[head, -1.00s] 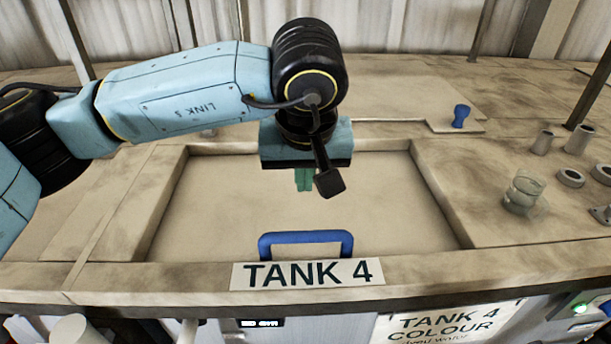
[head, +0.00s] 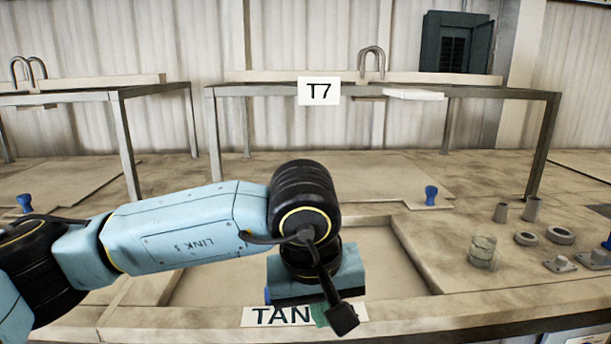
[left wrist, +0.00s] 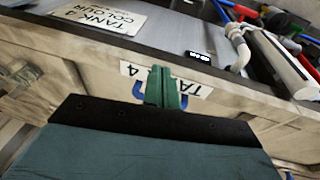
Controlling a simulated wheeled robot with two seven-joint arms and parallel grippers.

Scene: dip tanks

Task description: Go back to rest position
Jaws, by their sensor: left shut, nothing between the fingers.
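My left gripper (head: 319,315) comes in from the left on a light-blue arm and hangs over the front edge of tank 4, in front of its sign (head: 265,316). In the left wrist view its green fingers (left wrist: 164,88) are shut together with nothing between them. The blue handle (left wrist: 142,91) of tank 4 shows behind the fingers there; in the head view it is mostly hidden by the gripper. My right gripper is not in view.
A glass jar (head: 483,252), metal rings (head: 560,235) and cups stand on the bench to the right. A T7 sign (head: 319,91) hangs on a raised frame behind. Blue knobs (head: 431,195) stand on the bench. White pipes (left wrist: 238,45) show in the left wrist view.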

